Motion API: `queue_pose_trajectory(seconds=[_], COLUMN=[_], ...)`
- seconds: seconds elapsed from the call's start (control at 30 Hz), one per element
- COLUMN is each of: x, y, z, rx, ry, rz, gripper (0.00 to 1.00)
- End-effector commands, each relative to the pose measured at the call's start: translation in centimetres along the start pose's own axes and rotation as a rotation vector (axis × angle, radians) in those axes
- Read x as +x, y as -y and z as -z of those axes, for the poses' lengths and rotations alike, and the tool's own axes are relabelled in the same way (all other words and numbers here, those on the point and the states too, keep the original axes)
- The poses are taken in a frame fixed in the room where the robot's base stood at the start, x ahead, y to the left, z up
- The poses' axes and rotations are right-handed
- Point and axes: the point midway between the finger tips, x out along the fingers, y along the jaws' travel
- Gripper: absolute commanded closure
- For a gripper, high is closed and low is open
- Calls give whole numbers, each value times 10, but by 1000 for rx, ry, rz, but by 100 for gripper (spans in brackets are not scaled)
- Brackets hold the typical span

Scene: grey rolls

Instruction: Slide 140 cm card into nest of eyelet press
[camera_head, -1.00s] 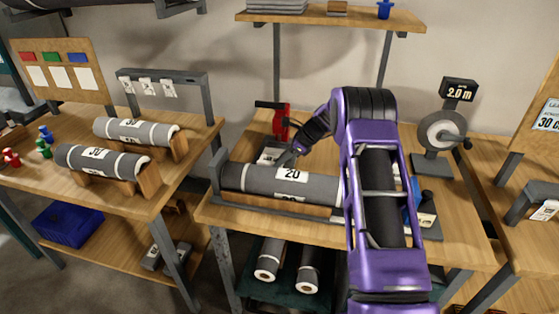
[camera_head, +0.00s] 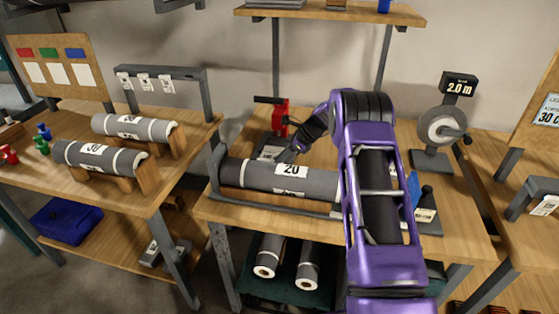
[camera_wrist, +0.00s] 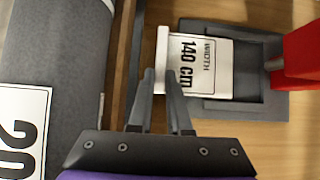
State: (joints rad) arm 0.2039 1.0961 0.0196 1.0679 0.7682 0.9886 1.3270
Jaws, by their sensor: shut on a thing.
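My gripper (camera_wrist: 161,78) is shut on the left edge of the white card (camera_wrist: 207,62) marked "WIDTH 140 cm". The card lies flat in the wrist view, its right part over the grey nest (camera_wrist: 262,100) of the eyelet press. The nest's raised frame shows to the right of the card; I cannot tell whether the card is fully seated. The red press (camera_wrist: 302,58) stands at the nest's right side. In the head view the red press (camera_head: 280,118) stands behind the grey roll, and my gripper (camera_head: 291,154) is low at its base, with the card hardly visible.
A grey roll (camera_head: 250,175) labelled 20 lies in a cradle just in front of the press, close to my gripper. A measuring wheel (camera_head: 440,127) stands at the right. More rolls (camera_head: 100,158) rest on the left bench. A shelf (camera_head: 330,14) hangs above.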

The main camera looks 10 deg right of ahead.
Motion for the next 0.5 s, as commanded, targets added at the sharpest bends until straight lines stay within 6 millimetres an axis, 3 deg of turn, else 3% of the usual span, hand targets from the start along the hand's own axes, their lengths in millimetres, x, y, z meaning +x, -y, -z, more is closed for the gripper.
queue_pose_trajectory(seconds=[0.5], x=[0], y=[16], z=[0], rx=[-2], ry=[-1], rz=[1], gripper=[100])
